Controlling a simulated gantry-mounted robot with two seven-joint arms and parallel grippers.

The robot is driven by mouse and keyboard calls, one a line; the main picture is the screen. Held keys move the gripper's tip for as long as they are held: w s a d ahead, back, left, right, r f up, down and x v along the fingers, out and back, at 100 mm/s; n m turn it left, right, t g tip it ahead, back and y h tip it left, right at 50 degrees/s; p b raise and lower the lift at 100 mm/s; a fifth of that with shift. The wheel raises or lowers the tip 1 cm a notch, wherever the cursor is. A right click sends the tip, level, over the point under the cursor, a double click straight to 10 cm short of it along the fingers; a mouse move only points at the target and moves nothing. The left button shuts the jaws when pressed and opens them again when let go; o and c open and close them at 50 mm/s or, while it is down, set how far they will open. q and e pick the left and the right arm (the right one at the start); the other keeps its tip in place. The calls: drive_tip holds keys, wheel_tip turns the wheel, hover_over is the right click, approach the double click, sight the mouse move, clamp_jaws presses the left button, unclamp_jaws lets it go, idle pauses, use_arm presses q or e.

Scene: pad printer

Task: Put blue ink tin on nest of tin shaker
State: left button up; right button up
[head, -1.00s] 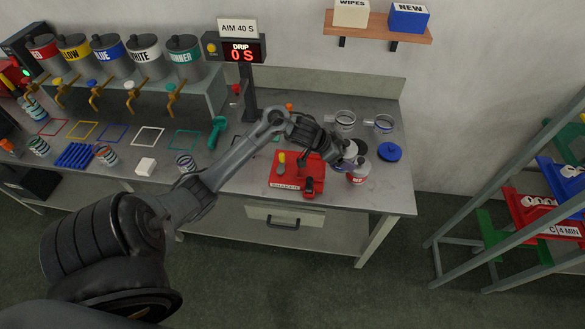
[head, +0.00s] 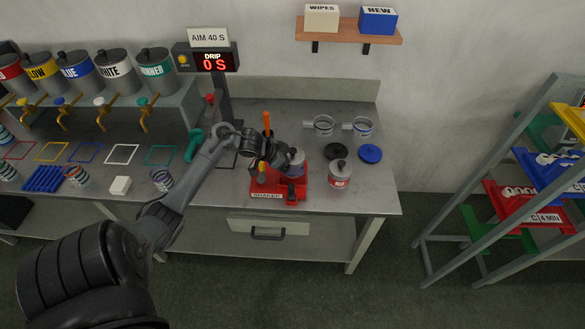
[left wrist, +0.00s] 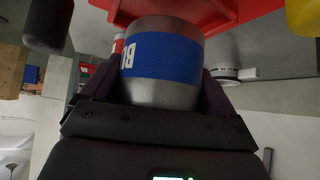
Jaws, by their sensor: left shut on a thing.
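My left gripper (head: 280,156) is shut on the blue ink tin (head: 297,157), a grey can. In the left wrist view the tin (left wrist: 160,62) shows its blue band with part of a white label between the two fingers. The gripper holds it over the right part of the red tin shaker (head: 262,187), at the bench front. Arm and tin hide the nest, so I cannot tell whether the tin touches it. The shaker has a yellow knob (head: 262,169) and a black part (head: 293,193) at its front. My right gripper is not in view.
A red-labelled tin (head: 339,174) stands just right of the shaker. Black (head: 333,151) and blue (head: 370,153) lids lie behind it, with open cans (head: 324,125) farther back. An orange upright handle (head: 267,122) stands behind the shaker. The bench's right front is clear.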

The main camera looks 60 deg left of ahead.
use_arm(q)
drive_tip(key=shift+f+b, duration=0.3)
drive_tip(key=shift+f, duration=1.25)
drive_tip(key=shift+f, duration=0.1)
drive_tip(key=o, duration=1.1)
drive_tip(key=shift+s+r, duration=0.15)
drive_tip(key=shift+r, duration=0.2)
drive_tip(key=p+v, duration=0.3)
drive_tip(key=v, duration=0.8)
drive_tip(key=shift+s+r, duration=0.1)
drive_tip(key=shift+s, duration=0.15)
